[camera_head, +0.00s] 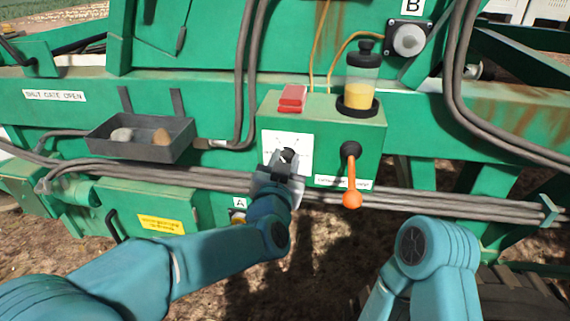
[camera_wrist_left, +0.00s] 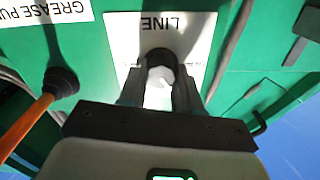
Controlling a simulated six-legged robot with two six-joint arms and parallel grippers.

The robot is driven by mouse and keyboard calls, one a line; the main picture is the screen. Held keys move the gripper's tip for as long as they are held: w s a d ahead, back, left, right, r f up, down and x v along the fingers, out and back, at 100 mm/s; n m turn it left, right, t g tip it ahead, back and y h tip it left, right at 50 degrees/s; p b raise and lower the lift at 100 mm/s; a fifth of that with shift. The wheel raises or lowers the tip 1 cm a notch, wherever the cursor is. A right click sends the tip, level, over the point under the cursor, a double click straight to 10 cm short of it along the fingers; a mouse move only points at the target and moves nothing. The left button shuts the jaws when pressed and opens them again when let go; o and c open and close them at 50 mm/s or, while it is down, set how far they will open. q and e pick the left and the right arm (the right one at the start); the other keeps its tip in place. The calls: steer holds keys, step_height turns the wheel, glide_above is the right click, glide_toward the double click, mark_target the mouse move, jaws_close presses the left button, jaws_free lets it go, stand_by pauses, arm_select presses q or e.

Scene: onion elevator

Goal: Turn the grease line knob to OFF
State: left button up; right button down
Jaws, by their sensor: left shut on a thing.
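The grease line knob (camera_head: 288,155) is small and dark, in front of a white label plate (camera_head: 302,142) on the green box (camera_head: 330,108). In the left wrist view the dark knob (camera_wrist_left: 160,57) sits between the fingertips, below a plate reading "LINE" upside down. My left gripper (camera_head: 284,163) is shut on the knob and covers much of it; its fingers also show in the left wrist view (camera_wrist_left: 159,84). The knob's pointer and the OFF mark cannot be made out. My right arm shows at the lower right, but its gripper is out of view.
An orange-ended lever (camera_head: 352,198) hangs close right of the knob. On the box are a red block (camera_head: 292,98) and a jar of yellow grease (camera_head: 363,92). A grey tray (camera_head: 142,150) hangs at left. Hoses (camera_head: 430,198) run behind the gripper.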

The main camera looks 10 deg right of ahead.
arm_select(q)
steer(key=shift+a+n+b, duration=0.1)
steer(key=shift+n+b, duration=4.1)
steer(key=shift+n, duration=1.3)
steer(key=o, duration=1.1)
steer(key=shift+c, duration=0.2)
